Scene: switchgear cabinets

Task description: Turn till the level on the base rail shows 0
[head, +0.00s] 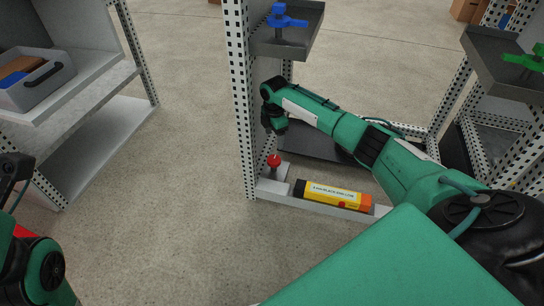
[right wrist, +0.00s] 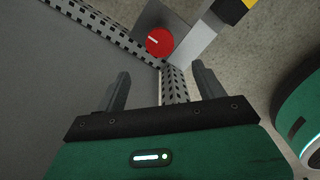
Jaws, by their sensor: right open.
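The level (head: 335,194) lies on the base rail (head: 270,189) of the open cabinet. It is a yellow bar with dark and orange ends, and its reading is too small to tell. A red knob (head: 274,160) stands on the rail's left end, by the perforated post. In the right wrist view the red knob (right wrist: 159,42) is a disc with a white mark, beyond the fingertips. My right gripper (head: 275,124) is above the knob, apart from it. Its fingers (right wrist: 161,78) are open and empty. Of my left arm only links show at the left edge.
Perforated posts (head: 238,90) frame the cabinet. A grey bin (head: 38,88) stands on a shelf at left. The floor between the cabinets is clear.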

